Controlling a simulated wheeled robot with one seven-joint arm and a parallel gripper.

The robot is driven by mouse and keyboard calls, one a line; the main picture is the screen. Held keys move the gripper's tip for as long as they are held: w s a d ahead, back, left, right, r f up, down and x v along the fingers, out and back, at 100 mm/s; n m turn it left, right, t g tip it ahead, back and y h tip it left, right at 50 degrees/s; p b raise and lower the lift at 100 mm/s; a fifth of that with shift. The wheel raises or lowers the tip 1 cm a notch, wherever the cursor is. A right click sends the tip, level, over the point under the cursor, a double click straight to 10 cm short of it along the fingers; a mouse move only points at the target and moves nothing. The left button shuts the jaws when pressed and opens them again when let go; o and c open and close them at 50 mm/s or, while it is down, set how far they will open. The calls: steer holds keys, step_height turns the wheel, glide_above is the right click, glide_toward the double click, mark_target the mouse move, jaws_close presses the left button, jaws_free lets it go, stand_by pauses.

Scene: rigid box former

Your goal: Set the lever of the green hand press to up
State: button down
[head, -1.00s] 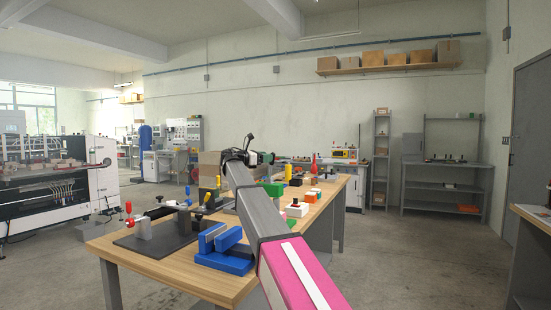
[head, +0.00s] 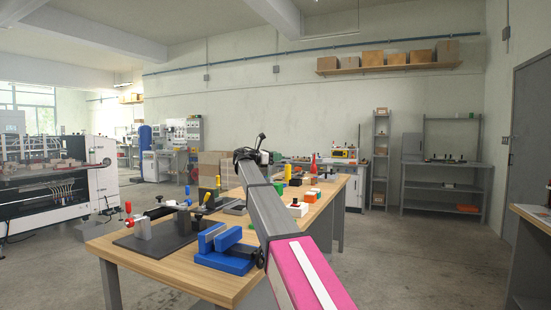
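My arm reaches out over the workbench, and my gripper (head: 270,157) is a small dark shape at its far end, above the back part of the bench. Its fingers are too small to tell open from shut. A green part (head: 279,188), which may belong to the green hand press, shows just right of my arm on the bench. The rest of it is hidden behind my arm, and I cannot make out its lever or how it stands. My gripper appears above this green part; I see no contact.
The wooden workbench (head: 190,284) holds a blue fixture (head: 228,257), a dark plate (head: 152,245) with red- and blue-handled clamps, a yellow cylinder (head: 288,172), a red cone (head: 313,171) and several small blocks. Open floor lies right of the bench.

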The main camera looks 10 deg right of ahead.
steer(key=shift+a, duration=0.1)
steer(key=w+a+f+n+t+h, duration=0.1)
steer(key=w+a+n+t+h, duration=0.2)
steer(key=a+n, duration=0.3)
steer(key=shift+w+a+n+t, duration=0.15)
steer(key=shift+w+n+t, duration=0.45)
steer(key=shift+n, duration=0.4)
steer(key=shift+w+a, duration=0.1)
steer(key=c, duration=0.9)
jaws_free()
steer(key=shift+a, duration=0.1)
steer(key=v, duration=1)
steer(key=shift+a+f, duration=0.15)
steer(key=shift+a, duration=0.15)
